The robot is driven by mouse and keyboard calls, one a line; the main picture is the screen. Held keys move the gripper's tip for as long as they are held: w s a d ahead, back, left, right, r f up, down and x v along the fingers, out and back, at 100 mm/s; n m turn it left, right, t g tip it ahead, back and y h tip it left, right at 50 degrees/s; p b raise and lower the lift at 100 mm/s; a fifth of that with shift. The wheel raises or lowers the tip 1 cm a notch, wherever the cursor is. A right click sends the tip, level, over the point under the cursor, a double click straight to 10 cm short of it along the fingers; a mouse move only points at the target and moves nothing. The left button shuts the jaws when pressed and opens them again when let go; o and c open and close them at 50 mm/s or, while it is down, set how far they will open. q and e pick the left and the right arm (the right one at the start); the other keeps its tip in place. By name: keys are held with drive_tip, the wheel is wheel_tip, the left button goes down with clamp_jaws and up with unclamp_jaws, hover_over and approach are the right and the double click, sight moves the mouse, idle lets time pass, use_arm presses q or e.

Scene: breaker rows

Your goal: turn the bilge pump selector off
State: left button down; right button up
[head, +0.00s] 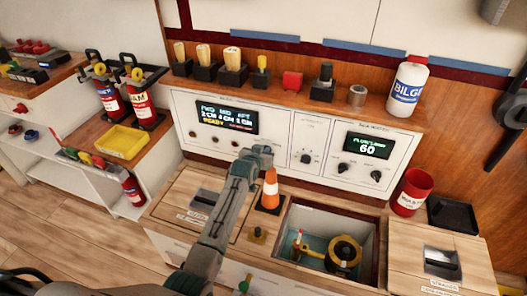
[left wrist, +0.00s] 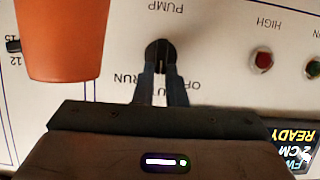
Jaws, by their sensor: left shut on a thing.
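The pump selector is a small black knob (left wrist: 160,52) on the white panel (left wrist: 100,75), seen upside down in the left wrist view. Its ridge stands about upright in that picture. The lettering PUMP is above it, with partly hidden OFF and RUN lettering below; RUN is to the left and OFF to the right. My left gripper (left wrist: 161,85) is shut on the knob, one finger on each side. In the head view my left gripper (head: 258,152) is against the panel's middle and hides the knob. My right gripper is out of view.
An orange cone (head: 270,188) stands close below my gripper; it also fills the upper left of the wrist view (left wrist: 66,40). An open hatch (head: 292,218) with a yellow pump (head: 341,253) is to the right. Other knobs (head: 345,169) and displays share the panel.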

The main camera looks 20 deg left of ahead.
use_arm(q)
drive_tip(key=shift+a+f+n+h+b, duration=0.15)
drive_tip(key=shift+a+n+h+b, duration=0.15)
drive_tip(key=shift+n+h+b, duration=0.6)
drive_tip(key=shift+a+f+n+h+b, duration=0.1)
drive_tip(key=shift+a+n+h+b, duration=0.3)
drive_tip(key=shift+n, duration=0.75)
drive_tip(key=shift+a+f+n+h+b, duration=0.2)
drive_tip(key=shift+n+h+b, duration=0.55)
drive_tip(key=shift+n+h, duration=0.25)
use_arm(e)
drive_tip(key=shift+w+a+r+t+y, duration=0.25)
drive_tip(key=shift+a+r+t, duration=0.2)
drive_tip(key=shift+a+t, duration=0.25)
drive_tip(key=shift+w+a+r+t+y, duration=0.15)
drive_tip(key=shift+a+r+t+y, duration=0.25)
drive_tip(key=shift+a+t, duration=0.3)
use_arm(q)
drive_tip(key=c, duration=1.5)
unclamp_jaws()
drive_tip(key=shift+t, duration=0.3)
